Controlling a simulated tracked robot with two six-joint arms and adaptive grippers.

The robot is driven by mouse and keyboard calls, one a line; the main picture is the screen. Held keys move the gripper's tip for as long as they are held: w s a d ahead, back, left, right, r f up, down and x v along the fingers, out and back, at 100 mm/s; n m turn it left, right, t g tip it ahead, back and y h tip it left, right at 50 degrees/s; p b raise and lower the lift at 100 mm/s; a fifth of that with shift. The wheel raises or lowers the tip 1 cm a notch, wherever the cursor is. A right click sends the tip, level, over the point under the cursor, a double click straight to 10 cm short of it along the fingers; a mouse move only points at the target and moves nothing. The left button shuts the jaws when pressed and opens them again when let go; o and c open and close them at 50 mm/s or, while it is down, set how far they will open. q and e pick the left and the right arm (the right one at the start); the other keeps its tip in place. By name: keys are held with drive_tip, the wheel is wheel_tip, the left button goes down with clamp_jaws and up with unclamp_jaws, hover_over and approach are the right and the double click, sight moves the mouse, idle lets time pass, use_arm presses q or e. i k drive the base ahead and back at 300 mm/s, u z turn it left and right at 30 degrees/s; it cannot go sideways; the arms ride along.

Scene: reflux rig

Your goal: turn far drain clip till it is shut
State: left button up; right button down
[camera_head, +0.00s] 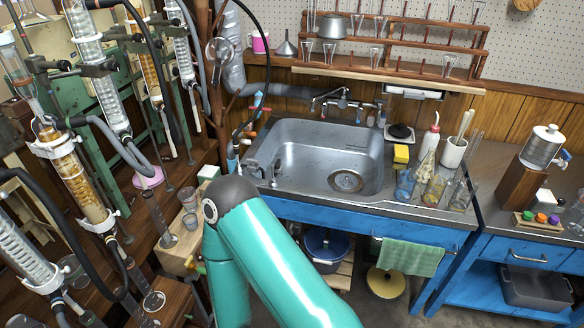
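Small coloured fittings sit on the dark hose at the left rim of the sink: a blue one (257,99), with a red-orange one (265,109) just below it. I cannot tell which fitting is the far drain clip, nor whether it is open or shut. The steel sink (365,137) stands to the right of these fittings. One teal arm of mine rises from the bottom edge, bends at a dark grey joint left of the sink front, and runs back down. Neither gripper shows; anything behind this arm is hidden.
Glass condensers (72,175) with black and grey hoses crowd the left side. A wooden block (180,254) with glassware stands left of my arm. A yellow sponge (401,153) and flasks (405,186) stand right of the sink. A green towel (410,258) hangs below the counter.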

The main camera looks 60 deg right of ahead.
sight(253, 162)
drive_tip(key=u, duration=1.35)
drive_tip(key=i, duration=0.1)
drive_tip(key=z, duration=2.4)
drive_tip(key=k, duration=1)
drive_tip(key=z, duration=0.55)
drive_tip(key=i, duration=1.65)
drive_tip(key=u, duration=0.35)
